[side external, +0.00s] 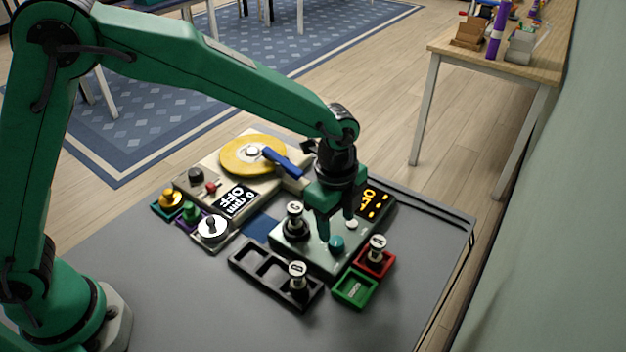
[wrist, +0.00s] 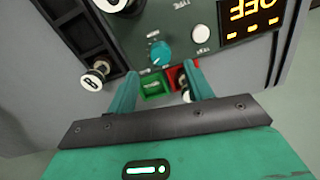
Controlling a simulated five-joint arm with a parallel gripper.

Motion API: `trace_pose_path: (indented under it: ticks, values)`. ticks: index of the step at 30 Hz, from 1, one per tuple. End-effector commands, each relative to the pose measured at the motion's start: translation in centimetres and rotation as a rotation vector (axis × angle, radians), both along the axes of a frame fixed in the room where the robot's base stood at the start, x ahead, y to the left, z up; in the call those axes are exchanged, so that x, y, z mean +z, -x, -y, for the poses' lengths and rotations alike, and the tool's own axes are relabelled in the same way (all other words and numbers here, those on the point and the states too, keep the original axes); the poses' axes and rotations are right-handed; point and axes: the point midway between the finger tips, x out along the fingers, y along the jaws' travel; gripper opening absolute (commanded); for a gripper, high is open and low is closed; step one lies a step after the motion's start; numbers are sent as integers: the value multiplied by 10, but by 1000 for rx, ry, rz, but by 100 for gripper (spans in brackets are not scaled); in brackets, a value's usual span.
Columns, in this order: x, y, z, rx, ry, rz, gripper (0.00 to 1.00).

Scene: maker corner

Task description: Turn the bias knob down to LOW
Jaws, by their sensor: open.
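The teal bias knob (side external: 336,243) stands on the dark green panel box (side external: 318,262). It also shows in the wrist view (wrist: 160,52), with small white markings around it that are too small to read surely. The knob's pointer direction is unclear. My gripper (side external: 337,226) is above the panel, pointing down near the knob. In the wrist view my gripper (wrist: 160,82) has its two green fingers spread apart with nothing held. The knob lies just beyond the fingertips, between their lines. The panel's display (wrist: 248,15) reads OFF upside down.
A white button (wrist: 201,34) sits by the knob. Green (side external: 355,288) and red (side external: 374,262) trays adjoin the box; the red holds a stamp-like piece (side external: 377,246). A black tray (side external: 262,268) holds another (side external: 298,275). A yellow-disc turntable (side external: 252,155) stands behind. The mat's front is clear.

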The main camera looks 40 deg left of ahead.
Motion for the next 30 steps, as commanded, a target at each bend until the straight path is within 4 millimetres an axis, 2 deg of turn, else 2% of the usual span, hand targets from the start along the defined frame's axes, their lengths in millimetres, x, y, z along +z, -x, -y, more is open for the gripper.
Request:
trace_pose_path:
  ticks: [6,12,25,30]
  values:
    - [-28,-1,0,1,-1,-2,52]
    - [-47,-3,0,1,-1,-1,52]
    - [-54,-3,0,1,0,0,52]
    - [-54,-3,0,1,0,0,18]
